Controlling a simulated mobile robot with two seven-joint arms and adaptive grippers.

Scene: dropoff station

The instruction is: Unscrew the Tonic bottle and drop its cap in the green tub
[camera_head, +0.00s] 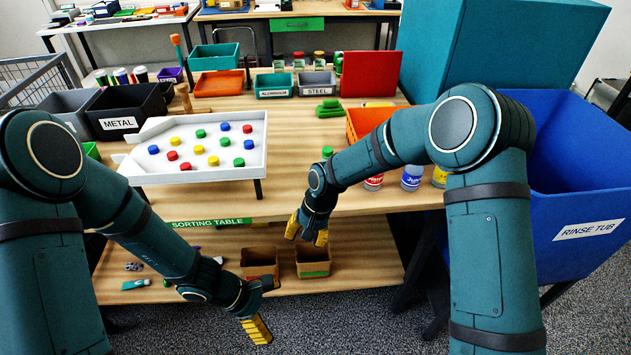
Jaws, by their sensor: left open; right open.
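I cannot read which bottle is the Tonic. A bright green container edge (92,151) shows at the left, mostly hidden by my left arm. My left gripper (257,330) is open and empty, low in front of the shelf. My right gripper (307,230) is open and empty before the table's front edge.
A white tray (258,158) of coloured caps stands left of centre. A black METAL bin (118,124), a teal bin (214,65) and an orange bin (365,122) are behind. Two brown boxes (312,262) sit on the lower shelf. A blue rinse tub (580,235) stands right.

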